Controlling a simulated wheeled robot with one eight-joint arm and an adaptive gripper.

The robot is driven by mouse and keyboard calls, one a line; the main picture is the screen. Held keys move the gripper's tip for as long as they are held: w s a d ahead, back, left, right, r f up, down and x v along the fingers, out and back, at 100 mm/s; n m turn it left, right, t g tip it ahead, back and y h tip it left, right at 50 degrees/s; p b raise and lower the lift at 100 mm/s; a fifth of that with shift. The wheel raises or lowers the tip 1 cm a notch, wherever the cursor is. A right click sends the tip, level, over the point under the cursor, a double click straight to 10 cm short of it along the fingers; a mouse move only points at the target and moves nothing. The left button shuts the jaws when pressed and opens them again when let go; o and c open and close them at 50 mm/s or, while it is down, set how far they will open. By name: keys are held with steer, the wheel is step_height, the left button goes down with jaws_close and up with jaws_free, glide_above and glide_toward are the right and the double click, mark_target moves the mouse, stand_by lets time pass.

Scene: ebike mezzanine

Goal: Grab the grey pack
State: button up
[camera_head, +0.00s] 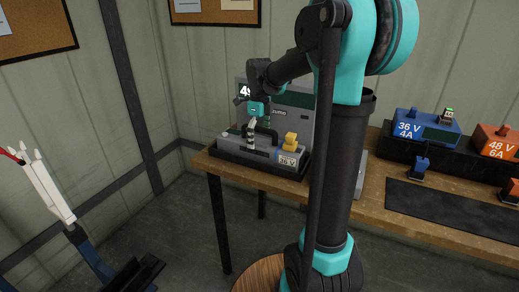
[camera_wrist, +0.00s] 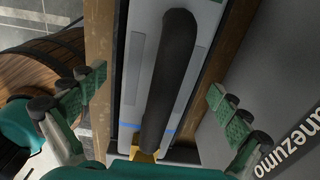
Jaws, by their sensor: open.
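The grey pack (camera_head: 233,142) sits in a black cradle (camera_head: 236,158) at the left end of the wooden bench. It has a black handle on top, a yellow connector (camera_head: 291,140) and a "36 V" label. In the wrist view the grey pack (camera_wrist: 137,65) lies lengthwise below me, and its black handle (camera_wrist: 172,75) runs up the middle. My gripper (camera_head: 252,122) is over the pack at the handle. In the wrist view my gripper (camera_wrist: 160,108) is open, with one finger pad on each side of the handle. Neither finger visibly grips it.
A grey panel (camera_head: 290,100) with lettering stands close behind the pack. A blue pack (camera_head: 425,130) and an orange pack (camera_head: 495,142) stand further right on the bench. A dark mat (camera_head: 450,212) lies in front of them. A round wooden top (camera_head: 258,275) is below my arm.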

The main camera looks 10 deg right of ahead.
steer(key=shift+f, duration=1.4)
steer(key=shift+c, duration=0.5)
steer(key=shift+r, duration=0.1)
steer(key=c, duration=1.9)
